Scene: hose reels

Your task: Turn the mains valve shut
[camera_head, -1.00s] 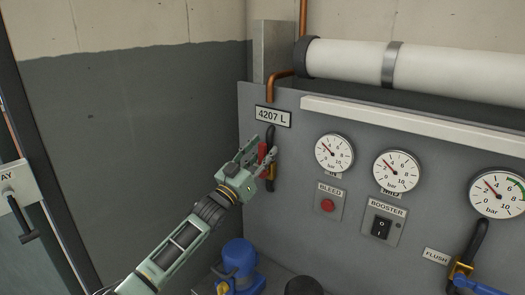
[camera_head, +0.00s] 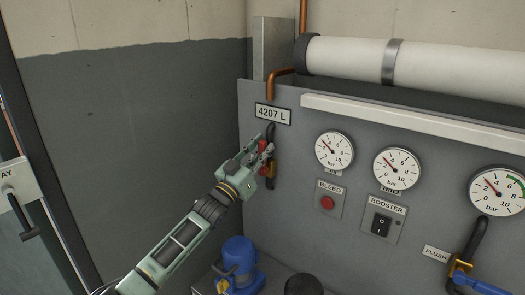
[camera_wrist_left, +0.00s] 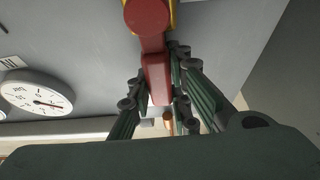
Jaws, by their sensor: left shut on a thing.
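The valve has a red lever (camera_head: 262,147) and a brass body (camera_head: 271,182) on a short black pipe, on the grey panel under the "4207 L" plate (camera_head: 272,114). In the head view the lever points up, roughly along the pipe, partly hidden by my fingers. My left gripper (camera_head: 262,154) is shut on this lever. In the left wrist view the red lever (camera_wrist_left: 157,75) runs from its round hub (camera_wrist_left: 147,14) to between the fingers of my left gripper (camera_wrist_left: 160,88). My right gripper is not in view.
Right of the valve are pressure gauges (camera_head: 334,151), a red bleed button (camera_head: 327,203) and a booster switch (camera_head: 382,225). A blue-handled flush valve (camera_head: 480,287) is at lower right. A blue pump (camera_head: 239,262) stands below.

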